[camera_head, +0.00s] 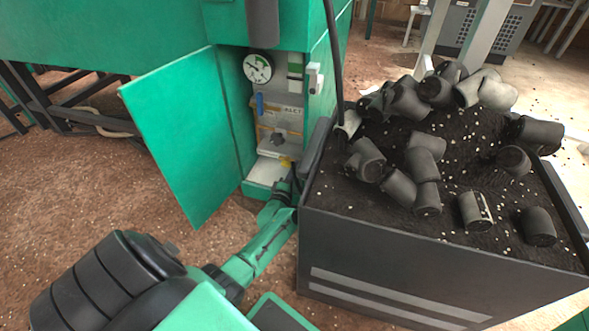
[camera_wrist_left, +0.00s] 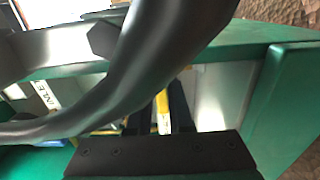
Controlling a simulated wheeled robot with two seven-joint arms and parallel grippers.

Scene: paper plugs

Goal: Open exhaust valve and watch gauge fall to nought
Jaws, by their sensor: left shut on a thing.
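The round white gauge (camera_head: 257,68) with a green band is at the top of the open cabinet; its needle is too small to read surely. My left gripper (camera_head: 288,172) reaches into the cabinet's lower part, beside a small yellow part (camera_head: 285,162), probably the exhaust valve's handle. In the left wrist view, my left gripper (camera_wrist_left: 161,115) is shut with a yellow strip (camera_wrist_left: 163,112) between its dark fingers. The valve body is mostly hidden there. A blue lever (camera_head: 259,104) sits below the gauge. My right gripper is not in view.
The green cabinet door (camera_head: 190,135) stands open on the left. A dark bin (camera_head: 420,265) of black granules and grey plugs stands close to the right of my left arm. A dark curved hose (camera_wrist_left: 150,60) crosses the left wrist view. Brown floor is free at left.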

